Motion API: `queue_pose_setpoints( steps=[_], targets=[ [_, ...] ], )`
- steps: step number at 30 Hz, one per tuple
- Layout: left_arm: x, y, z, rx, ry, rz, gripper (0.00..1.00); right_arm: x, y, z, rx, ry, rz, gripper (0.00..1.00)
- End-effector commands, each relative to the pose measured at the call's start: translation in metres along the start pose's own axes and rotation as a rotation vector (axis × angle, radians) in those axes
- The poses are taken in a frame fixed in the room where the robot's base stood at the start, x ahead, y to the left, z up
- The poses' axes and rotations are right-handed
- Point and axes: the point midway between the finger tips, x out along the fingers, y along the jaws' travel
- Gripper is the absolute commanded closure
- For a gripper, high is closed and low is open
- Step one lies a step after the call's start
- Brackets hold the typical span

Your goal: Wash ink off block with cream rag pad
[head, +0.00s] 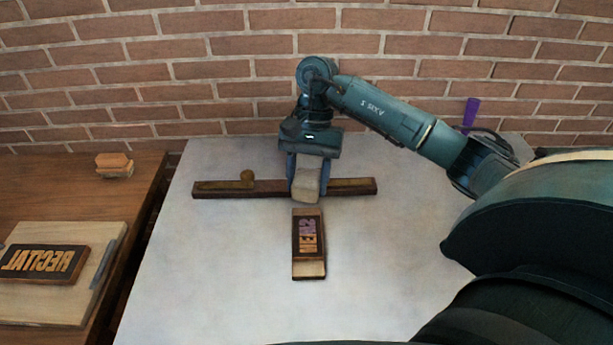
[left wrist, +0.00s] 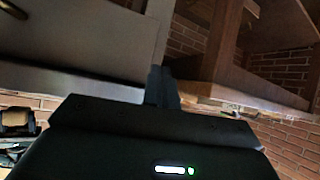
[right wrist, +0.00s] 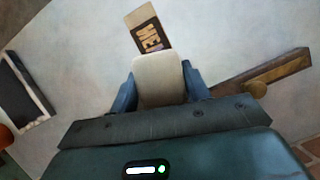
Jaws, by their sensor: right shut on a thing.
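The block (head: 308,236) lies on the pale table top in the middle of the head view, with raised letters on a dark face. Purple ink covers the letters toward its far end; the nearer letters look bare wood. It also shows at the top of the right wrist view (right wrist: 149,34). My right gripper (head: 306,170) is shut on the cream rag pad (head: 306,185), just beyond the block's far end. The pad fills the space between the fingers in the right wrist view (right wrist: 158,80). Whether it touches the block is unclear. My left gripper (left wrist: 162,87) looks shut and empty.
A long wooden bar (head: 235,189) with a brass knob (head: 247,177) lies behind the block, under my right gripper. A brown side table (head: 75,185) at left holds a RECITAL block (head: 42,263) on a board. Brick wall stands behind.

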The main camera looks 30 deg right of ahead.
Motion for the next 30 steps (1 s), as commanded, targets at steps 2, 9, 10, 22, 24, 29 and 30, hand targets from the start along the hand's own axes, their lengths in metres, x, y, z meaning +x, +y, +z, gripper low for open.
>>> queue_pose_setpoints(
  steps=[2,9,10,22,24,29,30],
  targets=[
    [0.001,0.000,0.002,0.000,-0.001,0.000,1.00,0.004,0.000,-0.002,0.000,-0.001,0.000,0.71],
    [0.005,0.004,0.005,0.001,0.006,0.011,1.00,0.024,0.000,-0.009,-0.003,-0.002,0.001,0.71],
    [0.005,0.005,0.005,0.002,0.008,0.013,1.00,0.027,0.000,-0.011,-0.003,-0.002,0.001,0.71],
    [0.005,0.008,0.000,0.012,0.037,0.025,1.00,0.054,-0.001,-0.022,-0.004,0.000,0.000,0.71],
    [0.005,0.008,0.000,0.012,0.037,0.026,1.00,0.054,-0.001,-0.022,-0.004,0.000,-0.001,0.71],
    [0.005,0.008,0.000,0.011,0.036,0.026,1.00,0.053,-0.001,-0.022,-0.005,0.000,0.000,0.71],
    [0.005,0.008,0.000,0.011,0.036,0.026,1.00,0.053,-0.001,-0.022,-0.005,0.000,0.000,0.71]
  ],
)
